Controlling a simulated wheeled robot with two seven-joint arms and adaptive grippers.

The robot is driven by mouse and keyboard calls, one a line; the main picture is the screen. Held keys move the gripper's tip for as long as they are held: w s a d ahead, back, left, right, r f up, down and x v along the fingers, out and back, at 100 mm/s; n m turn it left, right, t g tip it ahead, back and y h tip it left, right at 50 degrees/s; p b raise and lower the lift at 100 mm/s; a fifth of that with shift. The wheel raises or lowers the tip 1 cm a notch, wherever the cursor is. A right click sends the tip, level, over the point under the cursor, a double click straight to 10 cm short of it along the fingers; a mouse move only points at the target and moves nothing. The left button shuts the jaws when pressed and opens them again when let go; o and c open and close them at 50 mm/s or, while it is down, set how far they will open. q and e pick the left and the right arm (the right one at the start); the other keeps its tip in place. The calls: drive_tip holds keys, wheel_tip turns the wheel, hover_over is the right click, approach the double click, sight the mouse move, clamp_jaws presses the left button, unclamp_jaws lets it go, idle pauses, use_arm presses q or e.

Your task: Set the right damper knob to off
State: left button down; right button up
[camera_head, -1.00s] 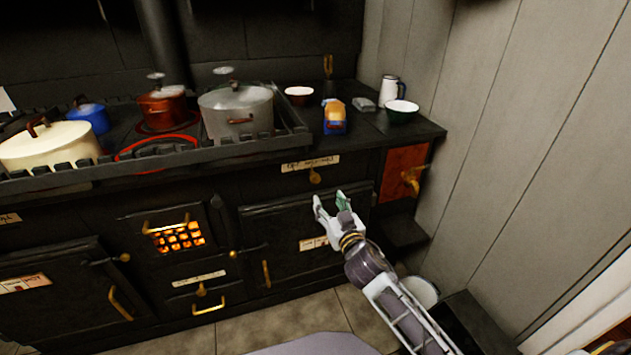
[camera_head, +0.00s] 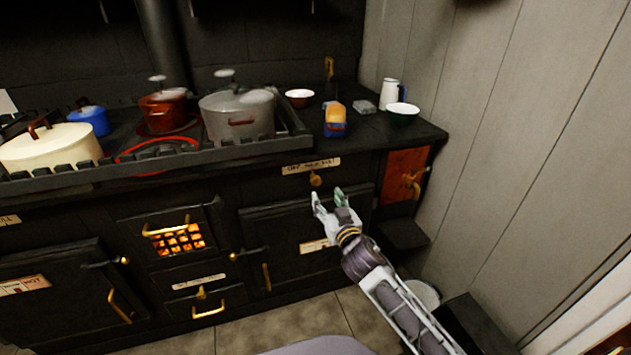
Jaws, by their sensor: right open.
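The right damper knob (camera_head: 316,180) is a small brass knob on the black stove front, just below a paper label (camera_head: 311,166) whose writing I cannot read for certain. My right gripper (camera_head: 328,197) is open and empty. In the picture its fingertips are just below the knob, in front of the right oven door (camera_head: 285,228). I see no contact with the knob, and the gap in depth is hard to judge. My left gripper is not in view.
The stove rail (camera_head: 240,148) runs above the knob, with a grey pot (camera_head: 238,114) behind it. A red panel with a brass tap (camera_head: 410,183) is at the right, near the plank wall (camera_head: 520,130). A bucket (camera_head: 424,292) stands on the floor.

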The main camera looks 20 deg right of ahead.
sight(317, 182)
drive_tip(key=w+b, duration=0.1)
drive_tip(key=w, duration=0.4)
drive_tip(key=shift+w+a, duration=0.1)
drive_tip(key=shift+w, duration=1.5)
drive_tip(key=shift+w+a+b, duration=0.1)
drive_tip(key=shift+w+b, duration=0.4)
drive_tip(key=shift+w, duration=1)
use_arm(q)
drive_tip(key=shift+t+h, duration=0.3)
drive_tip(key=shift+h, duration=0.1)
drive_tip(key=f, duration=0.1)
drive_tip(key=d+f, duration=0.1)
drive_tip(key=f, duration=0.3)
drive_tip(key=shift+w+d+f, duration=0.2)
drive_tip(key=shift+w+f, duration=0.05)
use_arm(e)
drive_tip(key=shift+w, duration=0.1)
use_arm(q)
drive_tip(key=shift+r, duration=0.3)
use_arm(e)
clamp_jaws()
